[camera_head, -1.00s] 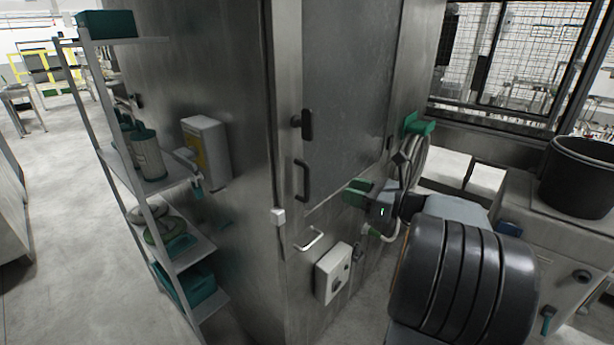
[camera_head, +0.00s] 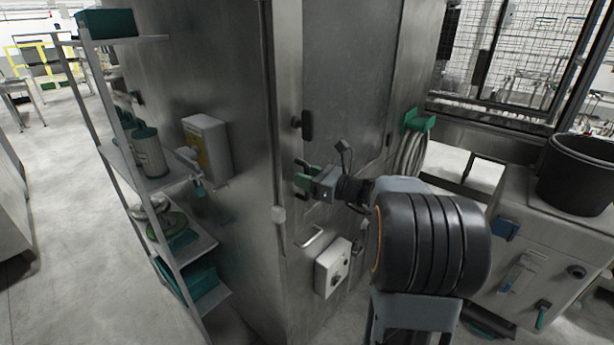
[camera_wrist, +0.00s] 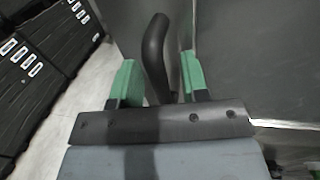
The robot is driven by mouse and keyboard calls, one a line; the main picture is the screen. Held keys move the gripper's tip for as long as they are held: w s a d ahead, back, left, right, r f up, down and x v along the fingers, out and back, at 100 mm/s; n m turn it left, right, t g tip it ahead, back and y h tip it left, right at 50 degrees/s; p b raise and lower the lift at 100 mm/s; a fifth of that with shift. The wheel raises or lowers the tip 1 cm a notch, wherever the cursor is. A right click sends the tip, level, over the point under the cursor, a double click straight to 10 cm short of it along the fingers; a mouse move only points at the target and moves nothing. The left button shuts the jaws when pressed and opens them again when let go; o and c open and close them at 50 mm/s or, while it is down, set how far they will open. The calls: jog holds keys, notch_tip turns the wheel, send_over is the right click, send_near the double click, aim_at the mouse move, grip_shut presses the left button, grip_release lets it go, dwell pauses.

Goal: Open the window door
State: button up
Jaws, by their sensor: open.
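The window door (camera_head: 345,85) is a grey panel in the upper part of the metal washer cabinet, and it looks shut. A dark latch knob (camera_head: 305,125) sits at its left edge. Below it is a dark bow handle, mostly hidden by my gripper (camera_head: 303,178) in the head view. In the wrist view the black handle (camera_wrist: 155,55) stands between the two green fingers of my gripper (camera_wrist: 155,80). The fingers are open, with a gap on each side of the handle. I cannot tell whether either finger touches it.
A white bar handle (camera_head: 310,237) and a white control box (camera_head: 332,267) are on the cabinet below my gripper. A green hose holder (camera_head: 419,121) hangs to the right. A shelf rack (camera_head: 160,180) stands at left, a black bucket (camera_head: 580,172) at right.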

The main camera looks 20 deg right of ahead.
jog(key=shift+c, duration=0.2)
grip_shut()
dwell(0.4)
